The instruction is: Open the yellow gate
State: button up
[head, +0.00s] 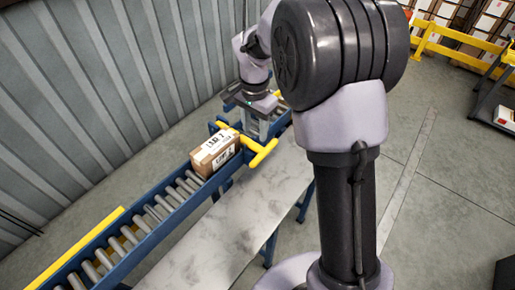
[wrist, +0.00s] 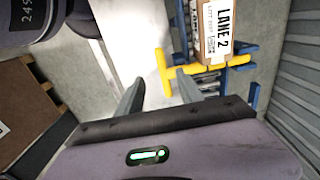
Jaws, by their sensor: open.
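The yellow gate (head: 246,143) is a bar across the blue roller conveyor with a crosspiece handle at its near end. It also shows in the wrist view (wrist: 212,66), with the handle at the left. A brown carton (head: 214,153) with white labels sits on the rollers against or very close to the gate; its "LANE 2" label shows in the wrist view (wrist: 208,35). My gripper (wrist: 160,80) is open and empty, its fingertips on either side of the handle in the picture. I cannot tell whether they touch it. In the head view my gripper (head: 262,126) is just behind the gate.
The conveyor (head: 130,232) runs along a grey corrugated wall (head: 80,110). A pale marble-like surface (head: 235,220) lies alongside it. Yellow railing (head: 455,40) and shelving stand at the back right. A brown box (wrist: 25,110) is at the left in the wrist view. Open floor lies right.

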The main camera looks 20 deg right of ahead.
aim_at(255, 159)
notch_tip(255, 159, down, 14)
jog(key=b, duration=0.5)
jog(key=shift+d, duration=0.1)
grip_shut()
dwell(0.9)
